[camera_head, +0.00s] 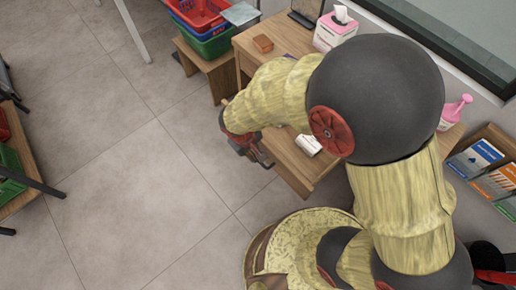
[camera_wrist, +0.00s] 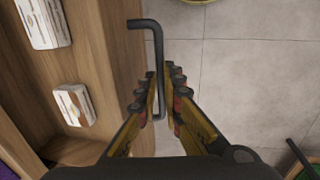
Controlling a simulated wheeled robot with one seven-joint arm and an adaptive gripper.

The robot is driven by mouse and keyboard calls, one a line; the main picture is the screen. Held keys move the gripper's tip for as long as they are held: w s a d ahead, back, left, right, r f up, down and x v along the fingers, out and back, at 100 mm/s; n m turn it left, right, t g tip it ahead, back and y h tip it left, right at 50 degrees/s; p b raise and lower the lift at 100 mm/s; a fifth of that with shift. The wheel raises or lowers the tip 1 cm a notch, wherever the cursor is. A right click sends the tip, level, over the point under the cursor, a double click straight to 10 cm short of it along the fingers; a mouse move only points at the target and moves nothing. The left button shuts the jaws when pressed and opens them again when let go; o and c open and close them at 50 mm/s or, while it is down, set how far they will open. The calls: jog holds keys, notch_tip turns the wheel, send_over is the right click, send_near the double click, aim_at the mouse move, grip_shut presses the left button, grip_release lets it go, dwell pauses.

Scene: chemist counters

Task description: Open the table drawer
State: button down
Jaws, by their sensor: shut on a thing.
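The table drawer (camera_head: 298,172) stands out from the wooden table in the head view, its inside partly visible. The wrist view shows its wooden front panel (camera_wrist: 118,70) and the dark bent bar handle (camera_wrist: 150,34) on it. My gripper (camera_wrist: 162,98) is shut on the handle, with a finger on either side of the bar. In the head view my gripper (camera_head: 262,158) is at the drawer's front, partly hidden under my arm. My arm covers much of the table and part of the drawer.
White boxes lie in the drawer, a near one (camera_wrist: 74,103) and a far one (camera_wrist: 45,24). A tissue box (camera_head: 336,30) and a small brown box (camera_head: 263,43) are on the table. Stacked baskets (camera_head: 205,42) stand behind. Grey floor (camera_head: 150,190) is clear at left.

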jog(key=c, duration=1.9)
grip_release()
jog(key=shift+r, duration=0.1)
jog(key=r, duration=0.4)
jog(key=s+a+r, duration=0.1)
jog(key=r, duration=0.2)
jog(key=a+r, duration=0.1)
jog(key=r, duration=0.3)
jog(key=shift+s+r, duration=0.15)
jog(key=shift+r, duration=0.15)
jog(key=s+d+r+m+t, duration=0.1)
jog(key=s+d+r+m, duration=0.1)
jog(key=d+r, duration=0.4)
jog(key=s+d+r+m+t+y, duration=0.1)
jog(key=s+d+r+m+t, duration=0.1)
jog(key=d+r, duration=0.4)
jog(key=s+d+r+m+t, duration=0.1)
jog(key=s+d+r+m, duration=0.2)
jog(key=d+r, duration=0.4)
jog(key=shift+s+y, duration=0.4)
